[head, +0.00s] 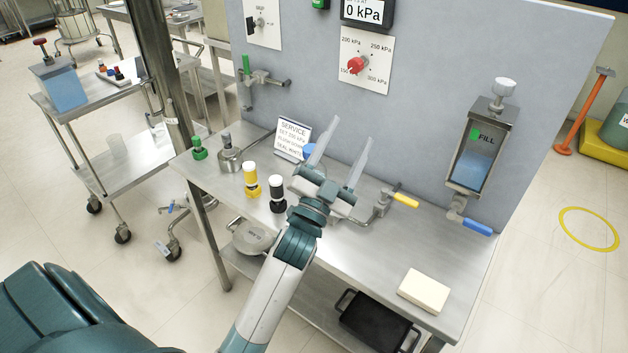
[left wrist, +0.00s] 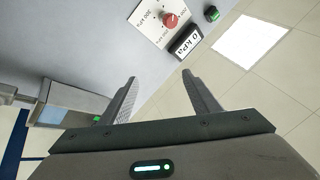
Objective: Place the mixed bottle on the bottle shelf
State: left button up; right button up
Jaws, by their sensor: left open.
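My left gripper (head: 350,130) is open over the steel bench, its two pale fingers apart in front of the grey panel. The left wrist view also shows the open fingers (left wrist: 159,78) with nothing between them. A blue round thing (head: 309,151) is partly hidden behind the near finger; I cannot tell whether it is the mixed bottle. I cannot make out a clear bottle shelf. My right gripper is not in view.
A sign (head: 292,139), a metal pot (head: 229,157) and a cream block (head: 424,291) are on the bench. A yellow-handled valve (head: 404,200) and a fill tank (head: 474,170) are to the right. A cart (head: 130,165) stands left. The bench's right part is mostly clear.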

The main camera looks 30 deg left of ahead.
pick_arm(q)
jog(key=s+a+f+n+g+y, duration=0.2)
jog(key=s+a+f+n+g, duration=0.1)
jog(key=f, duration=0.4)
jog(key=s+a+f+n+g+y, duration=0.2)
jog(key=s+a+f+n+g, duration=0.1)
jog(key=s+f+n, duration=0.3)
jog(key=shift+s+a+f+n+g, duration=0.15)
jog(key=shift+a+f+n+g, duration=0.25)
jog(key=shift+a+f+n, duration=0.4)
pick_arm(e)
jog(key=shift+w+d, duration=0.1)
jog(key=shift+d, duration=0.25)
pick_arm(q)
jog(key=shift+a+r, duration=0.1)
jog(key=shift+r, duration=0.05)
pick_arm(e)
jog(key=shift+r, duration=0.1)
pick_arm(q)
jog(key=p+x, duration=0.4)
jog(key=x, duration=0.8)
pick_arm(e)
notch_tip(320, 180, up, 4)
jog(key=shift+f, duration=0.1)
pick_arm(q)
jog(key=shift+a+r, duration=0.15)
